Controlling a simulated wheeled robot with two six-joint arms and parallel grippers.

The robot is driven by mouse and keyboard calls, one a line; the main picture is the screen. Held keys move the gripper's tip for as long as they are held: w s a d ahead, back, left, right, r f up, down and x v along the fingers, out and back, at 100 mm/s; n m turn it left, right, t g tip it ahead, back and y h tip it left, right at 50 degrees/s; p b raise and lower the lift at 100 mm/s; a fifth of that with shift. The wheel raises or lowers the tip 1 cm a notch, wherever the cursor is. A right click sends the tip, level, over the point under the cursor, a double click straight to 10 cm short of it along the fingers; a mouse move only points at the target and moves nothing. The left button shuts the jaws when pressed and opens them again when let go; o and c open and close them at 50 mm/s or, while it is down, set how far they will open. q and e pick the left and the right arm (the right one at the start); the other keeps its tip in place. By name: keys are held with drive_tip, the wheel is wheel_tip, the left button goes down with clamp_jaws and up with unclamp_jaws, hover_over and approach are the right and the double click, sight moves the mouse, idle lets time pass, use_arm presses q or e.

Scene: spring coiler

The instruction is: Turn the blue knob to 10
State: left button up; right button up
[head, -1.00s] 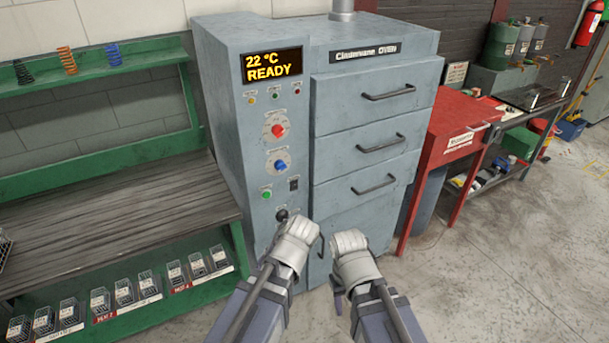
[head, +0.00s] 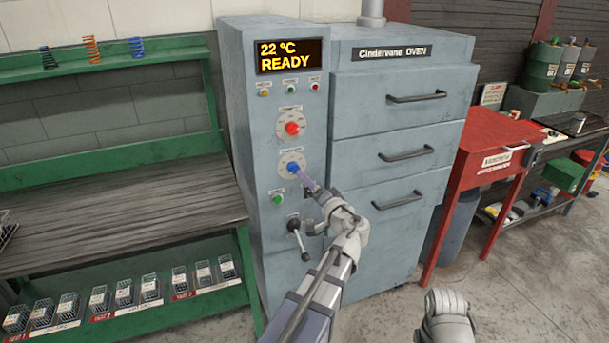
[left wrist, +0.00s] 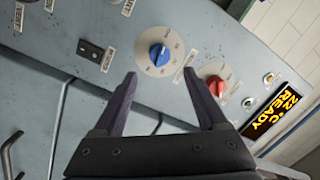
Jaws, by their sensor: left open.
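The blue knob (head: 293,168) sits on a pale round dial on the oven's control panel, below the red knob (head: 292,128). In the left wrist view the blue knob (left wrist: 159,55) is at upper middle, with a white mark on it; the dial numbers are too small to read. My left gripper (head: 307,182) reaches toward the blue knob from the lower right. In the left wrist view my left gripper (left wrist: 165,85) is open and empty, its fingers pointing at the panel on either side of the blue knob's line, apart from it. My right gripper's fingers are not visible.
The grey oven (head: 395,120) shows "22 °C READY" on its display (head: 289,56). A green button (head: 278,199) and a black lever (head: 296,226) are lower on the panel. A green workbench (head: 110,210) stands left, a red table (head: 490,145) right.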

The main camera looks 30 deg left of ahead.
sight(294, 169)
use_arm(q)
drive_tip(key=x, duration=0.7)
drive_tip(key=shift+a, duration=0.1)
clamp_jaws()
idle(0.5)
